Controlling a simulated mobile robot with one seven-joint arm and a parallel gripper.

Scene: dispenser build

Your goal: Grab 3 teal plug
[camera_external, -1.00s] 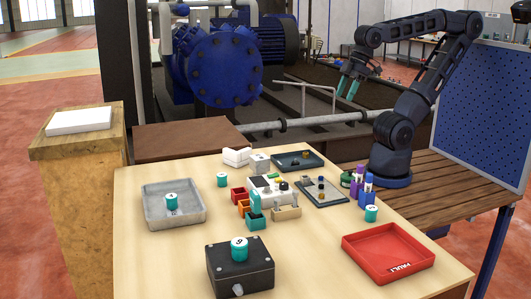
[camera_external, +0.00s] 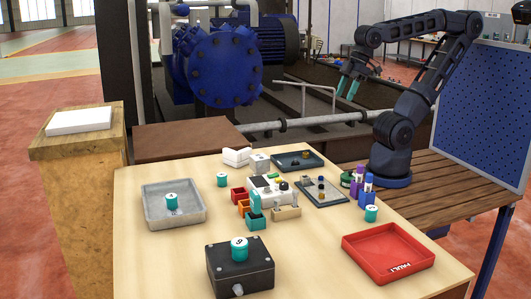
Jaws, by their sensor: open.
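Several teal plugs with white tops stand upright, and their numbers are too small to read surely, so I cannot tell which is 3. One teal plug (camera_external: 172,201) stands in the grey tray (camera_external: 194,217). A second teal plug (camera_external: 222,180) stands on the table behind it. A third teal plug (camera_external: 239,252) is on top of the black box (camera_external: 254,275). Another teal plug (camera_external: 371,214) stands at the table's right side. My gripper (camera_external: 350,89), with teal fingers, is open and empty, raised high beyond the table, far from all the plugs.
A red tray (camera_external: 388,284) lies at the front right. Small coloured bins (camera_external: 244,207), a white device (camera_external: 268,189) and dark trays (camera_external: 298,161) crowd the middle. Purple and blue bottles (camera_external: 363,193) stand near my arm's base. The front left of the table (camera_external: 150,262) is clear.

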